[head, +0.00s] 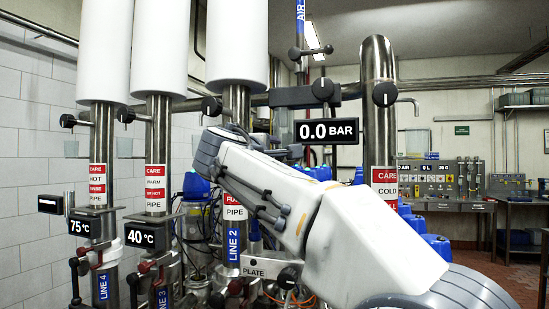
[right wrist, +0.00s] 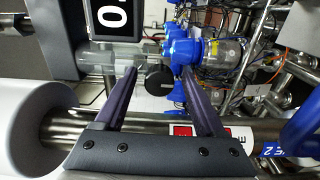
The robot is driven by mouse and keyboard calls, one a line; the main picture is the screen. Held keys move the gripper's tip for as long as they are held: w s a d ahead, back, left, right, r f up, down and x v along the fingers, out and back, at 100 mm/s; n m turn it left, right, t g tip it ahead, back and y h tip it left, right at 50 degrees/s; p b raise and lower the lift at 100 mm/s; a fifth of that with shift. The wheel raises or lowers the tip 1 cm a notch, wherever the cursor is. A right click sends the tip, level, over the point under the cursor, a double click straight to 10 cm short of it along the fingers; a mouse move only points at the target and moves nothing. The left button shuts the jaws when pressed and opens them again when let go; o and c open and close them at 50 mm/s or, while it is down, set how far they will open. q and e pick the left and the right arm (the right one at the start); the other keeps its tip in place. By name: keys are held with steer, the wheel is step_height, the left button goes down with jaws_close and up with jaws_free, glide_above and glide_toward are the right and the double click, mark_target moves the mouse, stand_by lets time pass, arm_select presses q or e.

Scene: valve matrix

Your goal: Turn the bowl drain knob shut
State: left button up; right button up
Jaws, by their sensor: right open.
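My right gripper (right wrist: 160,70) is open in the right wrist view, its two dark fingers apart. A round black knob (right wrist: 159,83) shows between the fingers, nearer the left one, and I see no finger closed on it. A clear cylinder (right wrist: 110,57) lies beside it, partly behind the left finger. No label reads bowl drain, so I cannot tell whether this is that knob. In the head view my right arm's white links hide the gripper and this area. My left gripper is not in view.
Other black knobs sit on the pipes, including one at upper right (head: 385,94) and one low down (head: 289,277). Blue-topped parts (right wrist: 185,50) crowd the right fingertip.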

arm_select(q)
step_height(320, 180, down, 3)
steer(key=b, duration=0.3)
arm_select(e)
steer(key=v, duration=1)
steer(key=shift+s, duration=0.25)
